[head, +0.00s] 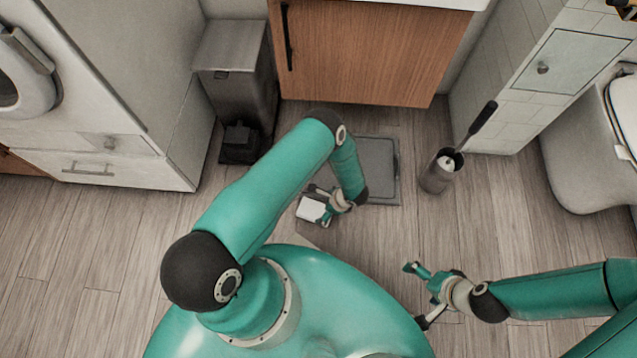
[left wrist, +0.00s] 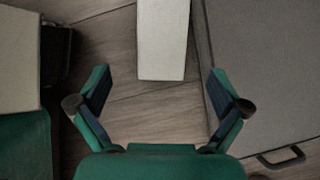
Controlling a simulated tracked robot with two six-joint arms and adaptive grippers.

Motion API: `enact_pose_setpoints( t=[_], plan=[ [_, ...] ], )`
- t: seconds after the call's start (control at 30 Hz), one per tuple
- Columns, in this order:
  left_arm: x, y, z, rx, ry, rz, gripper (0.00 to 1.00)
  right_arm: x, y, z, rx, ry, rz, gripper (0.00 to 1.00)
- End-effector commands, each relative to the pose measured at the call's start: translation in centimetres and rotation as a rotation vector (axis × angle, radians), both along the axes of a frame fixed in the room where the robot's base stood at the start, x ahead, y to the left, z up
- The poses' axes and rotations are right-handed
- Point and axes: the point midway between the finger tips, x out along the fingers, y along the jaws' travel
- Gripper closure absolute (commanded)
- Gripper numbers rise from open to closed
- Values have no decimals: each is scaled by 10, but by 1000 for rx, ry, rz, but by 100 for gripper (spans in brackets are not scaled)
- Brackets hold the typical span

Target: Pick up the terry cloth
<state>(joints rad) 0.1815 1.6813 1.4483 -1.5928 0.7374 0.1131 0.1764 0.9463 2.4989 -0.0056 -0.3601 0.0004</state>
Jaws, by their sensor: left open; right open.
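A pale, flat rectangular piece, apparently the terry cloth (head: 311,208), shows beside my left gripper (head: 325,204) in the head view. In the left wrist view the pale cloth (left wrist: 163,40) comes down from the top edge, in line with the gap between the fingers. My left gripper (left wrist: 161,76) is open there, with a finger on each side and nothing clearly gripped. Whether the fingers touch the cloth, and its far end, I cannot tell. My right gripper (head: 417,294) is open and empty over the floor at the lower right.
A grey flat panel (head: 378,170) lies on the floor beside my left wrist. A toilet brush holder (head: 437,178) stands right of it. A grey bin (head: 238,70) stands at the back left beside the wooden cabinet (head: 370,50). A toilet (head: 585,165) is at the right. Floor between is clear.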

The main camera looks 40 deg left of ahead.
Motion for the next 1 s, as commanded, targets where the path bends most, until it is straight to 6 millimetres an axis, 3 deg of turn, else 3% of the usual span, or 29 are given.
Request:
enact_pose_setpoints(
  t=[0.1,0.47,0.73,1.0],
  plan=[
    [-3,9,-25,-1,0,4,0,0,0,-11,0,0,0,0],
    [-4,19,-47,-1,0,2,0,0,0,-19,0,0,0,0],
    [-5,34,-82,-2,0,2,0,0,0,-38,0,0,0,0],
    [-6,37,-86,-2,0,-1,0,0,0,-38,0,0,0,0]
  ],
)
